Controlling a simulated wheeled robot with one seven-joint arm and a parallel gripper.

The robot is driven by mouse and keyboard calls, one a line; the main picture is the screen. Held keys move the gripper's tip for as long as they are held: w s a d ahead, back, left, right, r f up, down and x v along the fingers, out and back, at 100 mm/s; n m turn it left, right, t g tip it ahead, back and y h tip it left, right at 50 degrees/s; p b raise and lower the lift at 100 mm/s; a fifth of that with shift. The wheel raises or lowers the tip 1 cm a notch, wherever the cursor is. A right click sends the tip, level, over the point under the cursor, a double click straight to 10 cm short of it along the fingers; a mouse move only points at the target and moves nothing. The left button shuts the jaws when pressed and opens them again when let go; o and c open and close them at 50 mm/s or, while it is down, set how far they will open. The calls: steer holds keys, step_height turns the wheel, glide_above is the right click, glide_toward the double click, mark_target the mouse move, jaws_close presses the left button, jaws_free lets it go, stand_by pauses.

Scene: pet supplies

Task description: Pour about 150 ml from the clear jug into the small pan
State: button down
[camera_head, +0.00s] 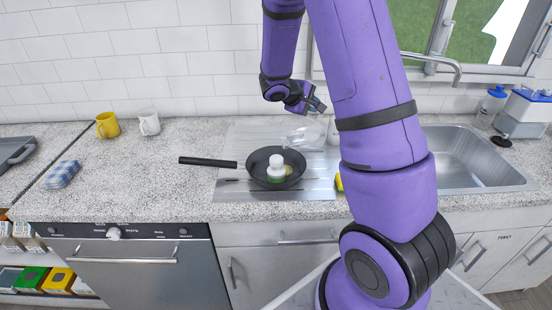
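The small dark pan (258,159) sits on the metal drainboard, its black handle pointing left. A white bottle-like item with a green base (276,167) stands inside the pan, with a small yellowish patch beside it. The clear jug (307,133) is faint against the wall and drainboard. It looks tilted, with its left end over the pan's right rear side. My gripper (314,105) is just above the jug and appears shut on it, though the contact is small and hard to see. Any liquid in the jug cannot be made out.
The drainboard (235,187) joins a sink (465,160) at right with a faucet (440,60). A yellow mug (107,125) and a white mug (149,123) stand at left, near a blue checked cloth (62,174). A yellow item (339,182) is partly behind my arm. The left counter is mostly clear.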

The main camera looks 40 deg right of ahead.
steer(key=shift+a+r+h, duration=0.9)
steer(key=shift+a+h, duration=0.1)
steer(key=shift+a, duration=0.15)
stand_by(2.2)
steer(key=d+f+y, duration=0.2)
steer(key=d, duration=0.1)
steer(key=shift+s+p, duration=0.1)
steer(key=shift+p, duration=0.2)
steer(key=shift+d+f+y, duration=0.1)
steer(key=shift+d+y, duration=0.35)
steer(key=shift+y, duration=0.15)
steer(key=shift+d+r+y, duration=0.4)
steer(key=shift+d+y, duration=0.05)
steer(key=shift+y, duration=0.15)
steer(key=shift+d+f+y, duration=0.15)
steer(key=shift+d+y, duration=0.15)
steer(key=shift+d, duration=0.1)
stand_by(0.6)
